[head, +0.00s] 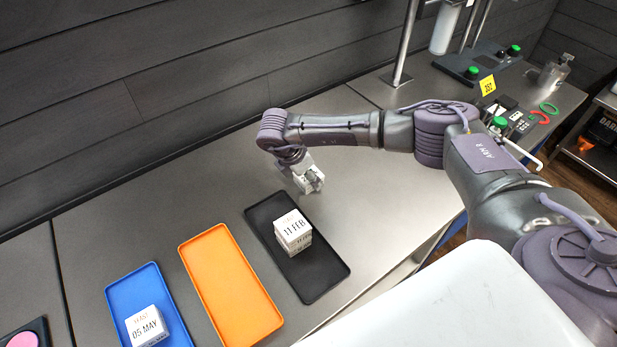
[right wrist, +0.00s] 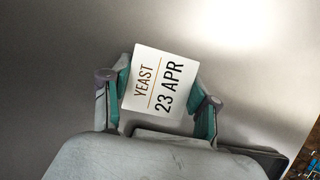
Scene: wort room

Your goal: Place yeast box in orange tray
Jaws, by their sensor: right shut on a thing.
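My right gripper (head: 306,177) is shut on a white yeast box (right wrist: 160,82) marked "YEAST 23 APR". The box sits between both fingers, its label facing the wrist camera. In the head view the gripper is over the bare steel counter, just beyond the far end of the black tray; the box there is small and partly hidden by the fingers. The orange tray (head: 229,284) lies empty to the left of the black tray. My left gripper is in neither view.
The black tray (head: 325,280) holds white boxes that look stacked, the top one (head: 292,229) reading "11 FEB". The blue tray (head: 120,293) holds a box (head: 147,326) reading "05 MAY". A dark panelled wall stands behind. Equipment with green buttons (head: 473,72) stands at the back right.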

